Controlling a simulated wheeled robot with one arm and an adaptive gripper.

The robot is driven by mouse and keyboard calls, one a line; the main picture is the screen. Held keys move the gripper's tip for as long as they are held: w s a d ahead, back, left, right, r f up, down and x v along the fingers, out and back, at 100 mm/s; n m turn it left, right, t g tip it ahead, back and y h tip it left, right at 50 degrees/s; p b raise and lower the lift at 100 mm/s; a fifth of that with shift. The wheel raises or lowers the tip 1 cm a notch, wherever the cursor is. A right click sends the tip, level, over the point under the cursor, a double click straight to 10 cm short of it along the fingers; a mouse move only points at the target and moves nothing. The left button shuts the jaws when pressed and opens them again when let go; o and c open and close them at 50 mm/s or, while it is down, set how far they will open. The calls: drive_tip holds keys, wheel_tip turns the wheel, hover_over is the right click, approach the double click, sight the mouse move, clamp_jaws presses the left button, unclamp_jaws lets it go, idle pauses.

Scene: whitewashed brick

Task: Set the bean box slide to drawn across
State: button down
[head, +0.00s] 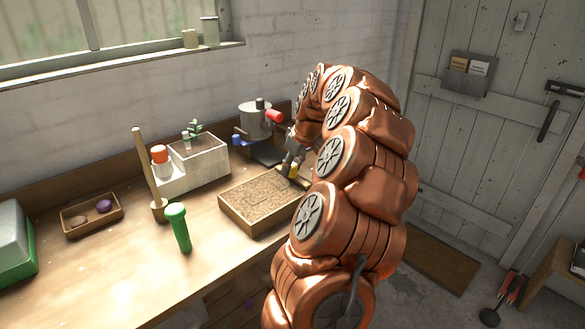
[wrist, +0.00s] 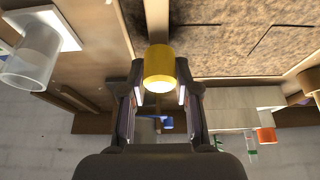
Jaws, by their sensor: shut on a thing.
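The shallow wooden box (head: 240,220) with a brown, soil-like top stands on the bench in the head view; I take it for the bean box. In the wrist view its soil-like surface (wrist: 225,45) fills the upper right. A yellow round knob (wrist: 160,66) sits between my fingers, beside a wooden edge of the box. The knob also shows in the head view (head: 293,171) at the box's far right corner. My gripper (wrist: 162,92) is shut on this knob. How far the slide is drawn cannot be told; my arm and gripper hide part of that corner.
A white planter (head: 205,165) with an orange-topped jar is left of the box. A metal pot (head: 257,121) is behind my gripper. A small tray (head: 92,214) sits at left.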

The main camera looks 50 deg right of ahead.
drive_tip(key=c, duration=0.8)
unclamp_jaws()
drive_tip(key=v, duration=1.2)
